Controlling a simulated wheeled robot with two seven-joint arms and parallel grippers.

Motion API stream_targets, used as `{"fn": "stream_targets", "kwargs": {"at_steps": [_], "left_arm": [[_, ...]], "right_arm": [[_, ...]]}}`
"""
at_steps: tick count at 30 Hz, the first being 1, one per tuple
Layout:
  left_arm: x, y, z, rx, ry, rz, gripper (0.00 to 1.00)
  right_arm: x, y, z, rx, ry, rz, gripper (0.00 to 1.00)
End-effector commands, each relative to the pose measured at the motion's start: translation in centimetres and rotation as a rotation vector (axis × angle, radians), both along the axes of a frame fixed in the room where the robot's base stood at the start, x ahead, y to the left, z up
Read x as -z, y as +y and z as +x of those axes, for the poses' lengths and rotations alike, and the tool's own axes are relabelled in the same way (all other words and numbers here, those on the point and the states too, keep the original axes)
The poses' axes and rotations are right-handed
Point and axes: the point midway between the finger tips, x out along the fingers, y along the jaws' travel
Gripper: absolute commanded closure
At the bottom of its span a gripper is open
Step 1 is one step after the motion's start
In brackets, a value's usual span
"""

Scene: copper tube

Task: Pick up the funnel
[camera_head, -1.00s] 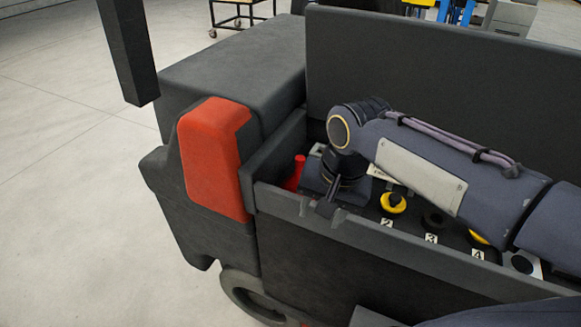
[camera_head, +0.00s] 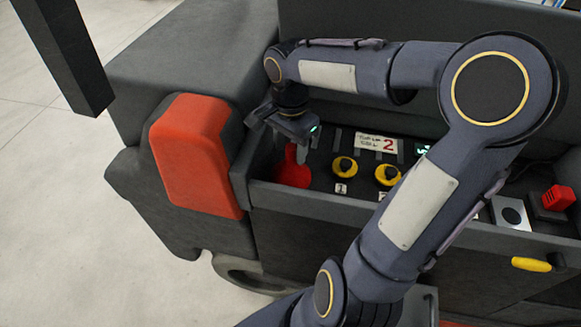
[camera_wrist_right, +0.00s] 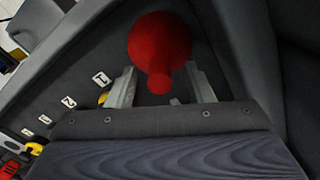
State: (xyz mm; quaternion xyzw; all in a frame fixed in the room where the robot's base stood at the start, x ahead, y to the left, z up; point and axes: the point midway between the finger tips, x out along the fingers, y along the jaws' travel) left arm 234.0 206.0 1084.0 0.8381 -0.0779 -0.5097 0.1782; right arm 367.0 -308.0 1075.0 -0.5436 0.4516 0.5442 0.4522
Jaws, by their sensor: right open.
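The red funnel (camera_head: 293,174) stands at the left end of the dark bin in the head view, close to the bin's left wall. My right gripper (camera_head: 289,138) hangs over it, pointing down, and partly hides its top. In the right wrist view the funnel (camera_wrist_right: 165,48) has its narrow stem toward me, and the two grey fingers of the open right gripper (camera_wrist_right: 160,84) lie on either side of the stem. I cannot tell if they touch it. My left gripper is not in view.
The dark bin's front wall (camera_head: 330,203) and high back wall bound the space. Yellow knobs (camera_head: 345,167) with numbered labels sit right of the funnel. A red block (camera_head: 557,198) is at the far right. A red-orange corner cover (camera_head: 193,155) is outside the bin's left end.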

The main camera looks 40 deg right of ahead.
Motion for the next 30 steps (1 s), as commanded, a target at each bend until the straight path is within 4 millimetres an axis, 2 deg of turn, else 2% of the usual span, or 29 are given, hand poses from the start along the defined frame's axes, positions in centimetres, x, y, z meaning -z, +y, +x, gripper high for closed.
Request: {"fn": "stream_targets", "kwargs": {"at_steps": [6, 7, 17, 30], "left_arm": [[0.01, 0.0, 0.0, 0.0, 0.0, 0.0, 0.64], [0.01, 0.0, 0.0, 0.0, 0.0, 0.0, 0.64], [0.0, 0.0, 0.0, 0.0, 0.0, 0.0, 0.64], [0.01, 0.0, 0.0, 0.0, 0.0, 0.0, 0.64]], "right_arm": [[0.14, 0.0, 0.01, -0.001, -0.001, 0.0, 0.53], [0.14, 0.0, 0.01, -0.001, -0.001, 0.0, 0.55], [0.11, 0.0, 0.01, -0.001, -0.001, 0.0, 0.99], [-0.28, 0.0, 0.05, -0.001, -0.002, -0.001, 1.0]]}}
